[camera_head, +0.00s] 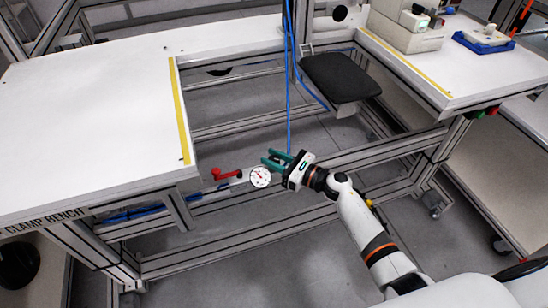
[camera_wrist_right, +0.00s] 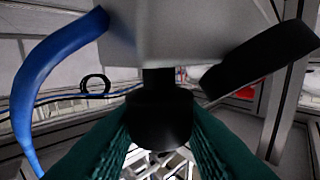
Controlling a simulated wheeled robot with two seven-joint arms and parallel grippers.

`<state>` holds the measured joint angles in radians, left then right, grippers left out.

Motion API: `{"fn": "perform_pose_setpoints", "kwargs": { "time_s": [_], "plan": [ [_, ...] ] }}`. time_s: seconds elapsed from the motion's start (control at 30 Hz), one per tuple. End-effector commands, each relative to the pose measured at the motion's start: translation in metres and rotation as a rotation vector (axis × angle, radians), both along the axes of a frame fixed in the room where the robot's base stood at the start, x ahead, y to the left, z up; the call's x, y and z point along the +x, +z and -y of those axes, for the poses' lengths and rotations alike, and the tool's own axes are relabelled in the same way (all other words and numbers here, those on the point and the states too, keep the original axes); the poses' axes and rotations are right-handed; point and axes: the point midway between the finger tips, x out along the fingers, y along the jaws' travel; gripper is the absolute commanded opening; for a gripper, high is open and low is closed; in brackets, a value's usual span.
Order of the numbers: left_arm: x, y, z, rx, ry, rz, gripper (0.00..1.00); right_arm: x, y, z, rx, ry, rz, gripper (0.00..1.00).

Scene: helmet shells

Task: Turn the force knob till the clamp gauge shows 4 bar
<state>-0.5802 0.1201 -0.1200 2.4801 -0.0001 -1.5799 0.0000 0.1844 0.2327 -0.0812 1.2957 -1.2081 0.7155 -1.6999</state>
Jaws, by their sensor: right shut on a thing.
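The clamp gauge (camera_head: 260,177) is a round white dial with a red needle, low at the clamp bench's right end in the head view; its reading is too small to tell. My right gripper (camera_head: 273,159) is just above and right of it. In the right wrist view its teal fingers are shut on the black force knob (camera_wrist_right: 160,118), one on each side. The knob hangs on a short black stem under a grey block (camera_wrist_right: 185,30). In the head view I cannot make out the knob. My left gripper is not in view.
A red lever (camera_head: 224,174) is left of the gauge. A blue hose (camera_head: 288,90) hangs behind my gripper and also shows in the right wrist view (camera_wrist_right: 50,65). The clamp bench (camera_head: 90,120) is at left, a black seat (camera_head: 340,77) behind, another bench (camera_head: 440,70) at right.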

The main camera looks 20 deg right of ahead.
Motion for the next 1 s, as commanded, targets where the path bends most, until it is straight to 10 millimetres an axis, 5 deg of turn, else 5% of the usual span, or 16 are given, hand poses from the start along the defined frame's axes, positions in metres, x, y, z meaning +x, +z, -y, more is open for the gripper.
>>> {"fn": "perform_pose_setpoints", "kwargs": {
  "time_s": [0.63,1.0],
  "plan": [
    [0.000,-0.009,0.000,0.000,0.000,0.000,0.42,-0.001,-0.002,-0.001,0.002,-0.485,-0.002,0.07],
    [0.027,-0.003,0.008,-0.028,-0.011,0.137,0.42,-0.001,-0.001,0.000,0.000,-0.580,-0.003,0.07]
  ]
}}
